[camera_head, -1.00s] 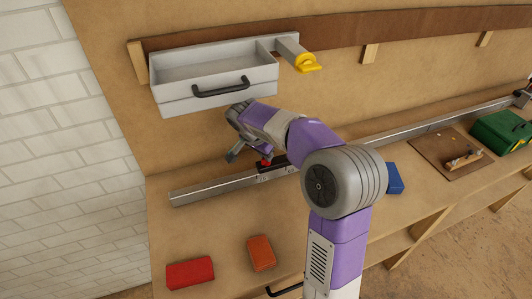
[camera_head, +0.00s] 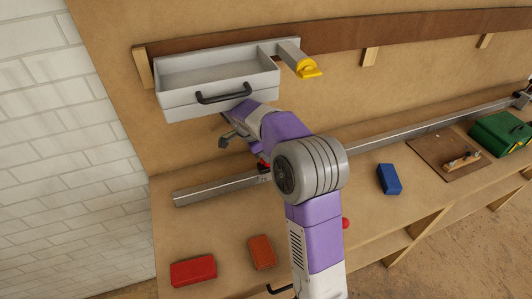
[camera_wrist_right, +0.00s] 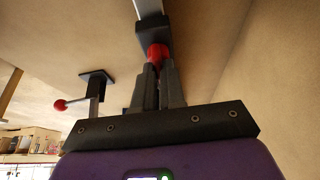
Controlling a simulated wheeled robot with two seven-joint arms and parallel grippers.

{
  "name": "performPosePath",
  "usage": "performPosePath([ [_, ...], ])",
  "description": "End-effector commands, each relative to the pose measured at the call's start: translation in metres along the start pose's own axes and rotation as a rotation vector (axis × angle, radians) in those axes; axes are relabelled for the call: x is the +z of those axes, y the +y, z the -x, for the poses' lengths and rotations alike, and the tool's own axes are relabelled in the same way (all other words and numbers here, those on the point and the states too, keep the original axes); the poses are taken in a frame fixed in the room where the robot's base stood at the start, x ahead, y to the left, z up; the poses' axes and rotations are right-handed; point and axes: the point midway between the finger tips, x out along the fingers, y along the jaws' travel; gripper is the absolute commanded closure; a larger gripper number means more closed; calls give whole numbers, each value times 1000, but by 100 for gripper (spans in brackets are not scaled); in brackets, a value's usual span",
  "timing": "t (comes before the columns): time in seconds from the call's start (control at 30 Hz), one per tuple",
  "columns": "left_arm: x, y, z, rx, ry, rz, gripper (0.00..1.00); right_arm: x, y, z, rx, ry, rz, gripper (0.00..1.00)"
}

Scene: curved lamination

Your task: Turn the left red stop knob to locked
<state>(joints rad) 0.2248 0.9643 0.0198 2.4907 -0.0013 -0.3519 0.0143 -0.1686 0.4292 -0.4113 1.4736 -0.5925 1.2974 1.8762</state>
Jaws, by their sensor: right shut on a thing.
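The red stop knob (camera_wrist_right: 157,52) sits by a black block (camera_wrist_right: 152,38) on the metal rail in the right wrist view. My right gripper (camera_wrist_right: 157,72) is shut on this knob, with its dark fingertips on either side. In the head view a bit of red knob (camera_head: 262,164) shows at the left part of the long metal rail (camera_head: 215,189), mostly hidden by my right arm. The knob's turn position cannot be read. My left gripper is not in view.
A grey tray (camera_head: 179,104) with a yellow-ended stop beside it is on the board above. Red (camera_head: 193,271), orange (camera_head: 262,252) and blue (camera_head: 389,179) blocks lie on the bench. A red ball (camera_head: 345,223) shows beside my arm. A green case (camera_head: 500,134) stands far right.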

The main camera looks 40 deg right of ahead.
Motion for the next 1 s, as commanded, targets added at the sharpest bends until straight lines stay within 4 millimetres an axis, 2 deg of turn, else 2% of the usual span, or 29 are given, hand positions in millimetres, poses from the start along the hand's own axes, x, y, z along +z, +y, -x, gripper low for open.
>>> performPosePath([
  [0.03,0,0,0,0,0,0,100,3,3,-5,19,-2,-2,100],
  [0.37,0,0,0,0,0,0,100,3,3,-6,19,-3,-4,100],
  [0.4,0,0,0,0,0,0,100,3,3,-6,19,-3,-4,86],
  [0.53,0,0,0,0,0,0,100,3,3,-6,19,-3,-4,66],
  [0.87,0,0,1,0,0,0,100,2,2,-1,10,-2,-3,65],
  [1.0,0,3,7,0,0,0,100,3,2,11,16,-3,-2,65],
])
